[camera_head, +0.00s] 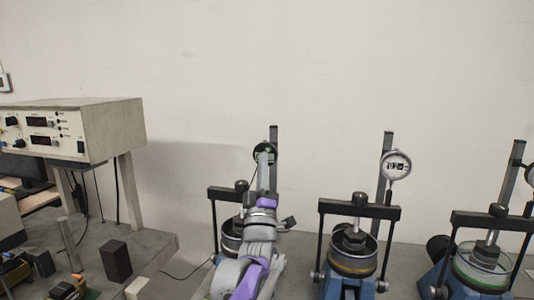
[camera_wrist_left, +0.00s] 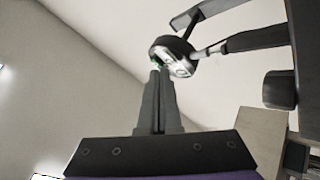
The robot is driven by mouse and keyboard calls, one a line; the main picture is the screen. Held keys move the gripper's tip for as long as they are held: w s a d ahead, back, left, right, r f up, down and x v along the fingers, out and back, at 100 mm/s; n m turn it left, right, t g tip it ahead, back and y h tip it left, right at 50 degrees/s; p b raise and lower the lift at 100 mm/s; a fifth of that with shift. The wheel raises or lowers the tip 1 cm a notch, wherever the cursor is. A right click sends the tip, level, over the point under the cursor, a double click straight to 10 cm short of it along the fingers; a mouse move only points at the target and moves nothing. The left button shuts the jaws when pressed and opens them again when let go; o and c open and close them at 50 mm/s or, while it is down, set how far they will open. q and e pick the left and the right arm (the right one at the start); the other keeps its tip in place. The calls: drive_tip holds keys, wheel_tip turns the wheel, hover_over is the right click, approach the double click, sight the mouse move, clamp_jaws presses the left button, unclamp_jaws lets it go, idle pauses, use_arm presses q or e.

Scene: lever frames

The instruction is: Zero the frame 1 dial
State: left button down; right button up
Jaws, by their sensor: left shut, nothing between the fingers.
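The leftmost lever frame (camera_head: 226,194) stands on the bench behind my left arm, with its lower part largely hidden. Its round dark-rimmed dial (camera_head: 270,153) sits on an upright post, and my left gripper (camera_head: 263,150) covers much of its face; a small green patch shows. In the left wrist view the dial (camera_wrist_left: 182,62) is seen obliquely, just beyond the fingertips of my left gripper (camera_wrist_left: 158,72). The fingers are shut and empty. I cannot tell whether the tips touch the dial, and its reading is not legible. No frame numbers are readable. My right gripper is not in view.
A control box (camera_head: 110,128) on legs stands left, with a dark block (camera_head: 115,261) in front.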

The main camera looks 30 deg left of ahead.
use_arm(q)
drive_tip(key=shift+w+a, duration=0.1)
drive_tip(key=shift+w, duration=0.2)
drive_tip(key=shift+w+a+r+p, duration=0.1)
drive_tip(key=shift+w+r+p, duration=0.05)
drive_tip(key=shift+r+p, duration=0.25)
idle(1.1)
drive_tip(key=shift+f, duration=0.35)
drive_tip(key=shift+d+f, duration=0.1)
drive_tip(key=shift+d, duration=0.1)
drive_tip(key=shift+s+d, duration=0.15)
drive_tip(key=shift+s, duration=0.5)
drive_tip(key=shift+s+d+p, duration=0.25)
drive_tip(key=shift+s, duration=0.95)
drive_tip(key=shift+s+d+p, duration=0.25)
drive_tip(key=shift+s, duration=0.9)
